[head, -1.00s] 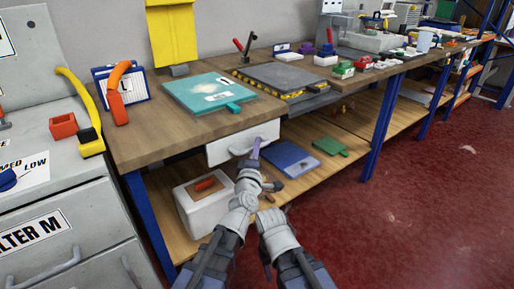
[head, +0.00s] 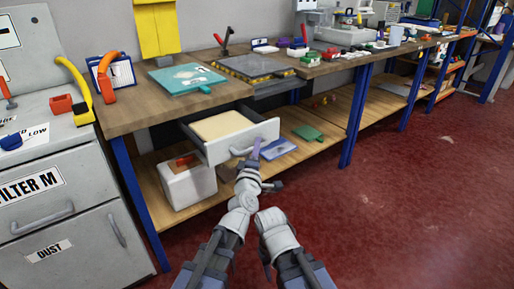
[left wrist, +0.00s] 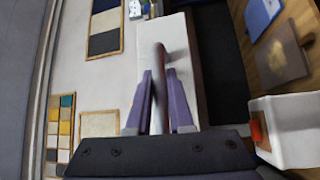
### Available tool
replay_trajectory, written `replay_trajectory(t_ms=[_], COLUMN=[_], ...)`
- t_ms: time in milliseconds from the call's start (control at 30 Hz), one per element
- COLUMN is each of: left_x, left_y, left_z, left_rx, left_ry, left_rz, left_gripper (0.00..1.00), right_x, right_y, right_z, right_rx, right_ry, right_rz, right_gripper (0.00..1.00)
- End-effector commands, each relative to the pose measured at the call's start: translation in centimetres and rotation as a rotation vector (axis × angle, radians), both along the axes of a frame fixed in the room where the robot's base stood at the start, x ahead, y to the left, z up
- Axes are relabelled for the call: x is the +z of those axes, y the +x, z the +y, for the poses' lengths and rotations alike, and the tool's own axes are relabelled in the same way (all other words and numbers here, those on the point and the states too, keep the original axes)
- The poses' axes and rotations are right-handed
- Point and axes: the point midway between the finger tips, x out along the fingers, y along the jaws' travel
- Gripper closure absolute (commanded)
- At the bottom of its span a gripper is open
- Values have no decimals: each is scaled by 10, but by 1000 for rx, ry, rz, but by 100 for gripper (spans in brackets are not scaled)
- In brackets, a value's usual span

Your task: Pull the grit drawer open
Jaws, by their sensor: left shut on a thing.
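The grit drawer (head: 216,151) is a white drawer under the wooden bench top and stands out from the bench. Its open top shows a beige fill or floor (head: 222,124). My left gripper (head: 255,149) is at the drawer's front handle. In the left wrist view, the purple fingers of my left gripper (left wrist: 160,105) are shut on the grey bar handle (left wrist: 160,65), one on each side. The white drawer front (left wrist: 182,75) is just behind it. My right gripper does not show; only part of my right arm is in view.
A teal board (head: 186,78) lies on the bench (head: 130,118). A grey cabinet (head: 70,215) stands at the left. The red floor at the right is clear.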

Motion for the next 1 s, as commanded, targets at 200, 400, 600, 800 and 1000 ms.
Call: replay_trajectory(t_ms=[200, 400, 600, 800, 1000], left_x=[0, 0, 0, 1, 0], left_y=[0, 0, 0, 0, -2], left_z=[0, 0, 0, 0, 1], left_rx=[1, 2, 2, 1, 1], left_ry=[1, 1, 1, 1, 1], left_rz=[-1, -1, -1, -1, -1], left_gripper=[100, 100, 58, 50, 50], right_x=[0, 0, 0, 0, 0], right_y=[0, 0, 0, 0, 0], right_z=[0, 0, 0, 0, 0], right_rx=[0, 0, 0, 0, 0], right_ry=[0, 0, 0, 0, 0], right_rz=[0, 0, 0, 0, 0], right_gripper=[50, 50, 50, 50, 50])
